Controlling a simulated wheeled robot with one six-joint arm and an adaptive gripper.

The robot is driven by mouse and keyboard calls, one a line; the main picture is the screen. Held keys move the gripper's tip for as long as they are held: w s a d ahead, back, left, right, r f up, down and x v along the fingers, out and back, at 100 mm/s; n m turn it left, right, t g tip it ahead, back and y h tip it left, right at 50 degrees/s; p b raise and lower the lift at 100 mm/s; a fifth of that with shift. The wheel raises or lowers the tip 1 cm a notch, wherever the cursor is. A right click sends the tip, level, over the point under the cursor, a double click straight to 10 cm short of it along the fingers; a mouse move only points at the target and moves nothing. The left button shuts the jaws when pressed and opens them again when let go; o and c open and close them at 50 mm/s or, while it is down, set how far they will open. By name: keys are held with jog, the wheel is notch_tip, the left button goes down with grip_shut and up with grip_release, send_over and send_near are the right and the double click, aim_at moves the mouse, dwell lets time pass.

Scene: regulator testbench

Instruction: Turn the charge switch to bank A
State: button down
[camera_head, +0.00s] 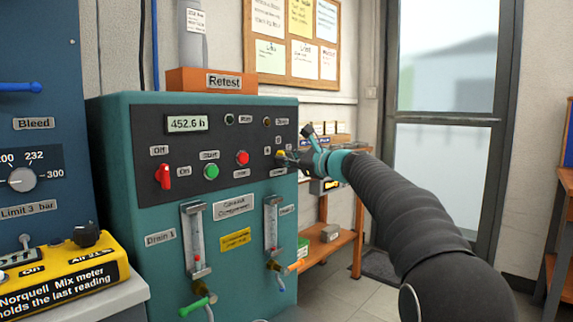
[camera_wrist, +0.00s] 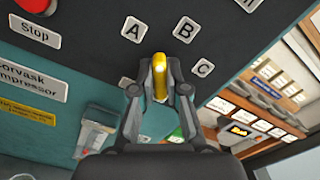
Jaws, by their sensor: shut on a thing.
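The charge switch has a yellow handle (camera_wrist: 159,66) on the dark panel, with labels A (camera_wrist: 131,29), B (camera_wrist: 185,29) and C (camera_wrist: 203,68) around it. My gripper (camera_wrist: 160,85) is shut on this handle, one finger on each side. The handle's upper end shows between the fingertips, toward the gap between labels A and B; exactly where it points I cannot tell. In the head view my gripper (camera_head: 290,157) reaches the right end of the teal compressor's panel, where a bit of the yellow handle (camera_head: 281,154) shows.
The teal compressor cabinet (camera_head: 150,290) has a red switch (camera_head: 164,177), a green button (camera_head: 211,172) and a red button (camera_head: 242,158) on its panel. A wooden shelf (camera_head: 335,245) stands behind my arm. A yellow mix meter (camera_head: 62,270) is at the lower left.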

jog(key=n+b, duration=0.2)
jog(key=n, duration=0.3)
jog(key=shift+f+b, duration=0.15)
jog(key=shift+b, duration=0.15)
jog(key=shift+n, duration=0.3)
jog(key=c, duration=1.2)
grip_release()
jog(key=shift+a, duration=0.1)
jog(key=v, duration=1.2)
jog(key=shift+s, duration=0.1)
